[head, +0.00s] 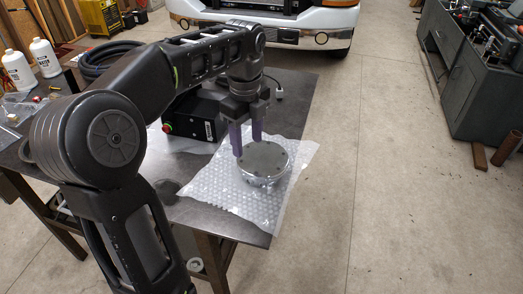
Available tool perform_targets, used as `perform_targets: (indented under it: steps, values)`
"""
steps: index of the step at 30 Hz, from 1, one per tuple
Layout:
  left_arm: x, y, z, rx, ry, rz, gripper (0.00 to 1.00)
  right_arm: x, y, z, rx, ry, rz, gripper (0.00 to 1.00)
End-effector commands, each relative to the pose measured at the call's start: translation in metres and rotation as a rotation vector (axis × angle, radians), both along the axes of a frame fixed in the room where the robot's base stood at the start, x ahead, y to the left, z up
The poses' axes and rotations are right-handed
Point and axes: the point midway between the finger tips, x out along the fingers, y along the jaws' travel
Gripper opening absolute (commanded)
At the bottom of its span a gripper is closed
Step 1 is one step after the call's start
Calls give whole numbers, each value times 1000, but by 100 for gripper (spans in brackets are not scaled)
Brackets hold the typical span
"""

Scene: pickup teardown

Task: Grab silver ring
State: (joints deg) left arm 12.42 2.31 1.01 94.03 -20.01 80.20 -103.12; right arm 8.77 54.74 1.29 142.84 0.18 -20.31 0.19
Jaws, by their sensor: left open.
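A round silver ring (264,160), like a thick metal disc with small holes in its top, lies on bubble wrap (235,197) near the table's right front corner. My left gripper (247,145) points down with its purple fingers apart. Its fingertips are at the ring's back left edge in the picture; I cannot tell whether they touch it. Nothing shows between the fingers. My right gripper is not in view.
A black box with a red button (196,118) stands behind the bubble wrap. White bottles (45,57) and a coiled black hose (103,58) are at the table's left. A white pickup (320,20) stands beyond. Floor to the right is clear, up to a grey workbench (455,85).

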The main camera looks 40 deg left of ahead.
Motion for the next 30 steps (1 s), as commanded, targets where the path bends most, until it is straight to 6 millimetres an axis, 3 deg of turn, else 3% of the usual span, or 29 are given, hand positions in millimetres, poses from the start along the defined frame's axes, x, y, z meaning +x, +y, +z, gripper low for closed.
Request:
perform_targets:
  steps: [7,15,25,30]
  values:
    - [0,0,-2,0,0,1,52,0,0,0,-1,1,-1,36]
    - [0,0,-25,0,0,2,52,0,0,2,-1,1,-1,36]
    - [0,0,-28,0,0,1,52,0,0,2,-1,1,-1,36]
    - [-1,-1,-46,-2,4,1,52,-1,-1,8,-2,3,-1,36]
